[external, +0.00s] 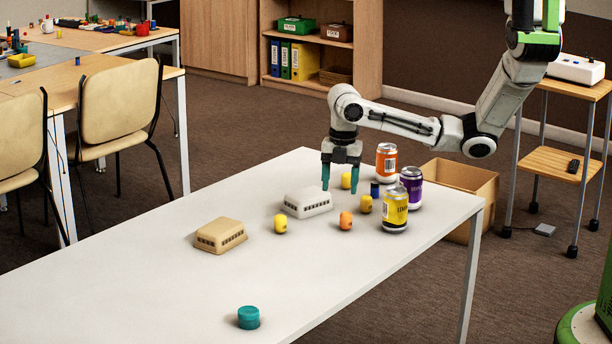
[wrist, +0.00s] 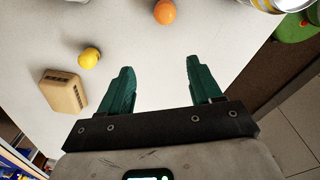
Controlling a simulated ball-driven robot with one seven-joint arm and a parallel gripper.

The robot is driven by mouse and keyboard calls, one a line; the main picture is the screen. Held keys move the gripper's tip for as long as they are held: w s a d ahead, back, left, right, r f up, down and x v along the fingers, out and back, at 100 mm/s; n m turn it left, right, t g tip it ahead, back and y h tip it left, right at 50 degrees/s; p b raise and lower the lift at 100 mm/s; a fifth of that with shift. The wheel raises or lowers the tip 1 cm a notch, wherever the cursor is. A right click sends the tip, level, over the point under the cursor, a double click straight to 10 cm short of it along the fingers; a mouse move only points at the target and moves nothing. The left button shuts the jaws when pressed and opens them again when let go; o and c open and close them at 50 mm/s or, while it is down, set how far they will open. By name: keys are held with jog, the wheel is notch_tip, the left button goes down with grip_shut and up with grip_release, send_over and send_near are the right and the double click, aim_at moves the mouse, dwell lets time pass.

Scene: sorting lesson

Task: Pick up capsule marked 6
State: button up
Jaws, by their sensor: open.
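My gripper (external: 341,188) is open and points down over the far part of the table. The back yellow capsule shows between its fingers in the external view. In the wrist view, my gripper (wrist: 158,80) is empty, with a yellow capsule (wrist: 89,58) and an orange capsule (wrist: 165,12) beyond the fingertips.
Orange (external: 386,162), purple (external: 411,187) and yellow (external: 395,210) cans stand right of the capsules. A dark blue cylinder (external: 375,189) is near them. A white slotted box (external: 307,202) and tan box (external: 220,236) lie left. A teal cylinder (external: 248,317) stands in front; much table is clear.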

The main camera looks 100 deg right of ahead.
jog(key=shift+s+d+f+g, duration=0.2)
jog(key=shift+s+d+f, duration=0.05)
jog(key=shift+s+d, duration=0.4)
jog(key=shift+s+d+f+g, duration=0.2)
jog(key=shift+s+d+f, duration=0.05)
jog(key=shift+s+d, duration=0.35)
send_over(346, 217)
jog(key=f, duration=0.4)
jog(key=shift+s+d+f, duration=0.25)
jog(key=shift+d+f, duration=0.05)
jog(key=shift+d, duration=0.1)
jog(key=shift+w+d+f+p, duration=0.1)
jog(key=shift+d+f+p, duration=0.05)
jog(key=shift+f, duration=1.35)
jog(key=shift+w+d+f+p, duration=0.1)
jog(key=shift+d+f+p, duration=0.05)
jog(key=shift+f, duration=1.35)
jog(key=c, duration=1.1)
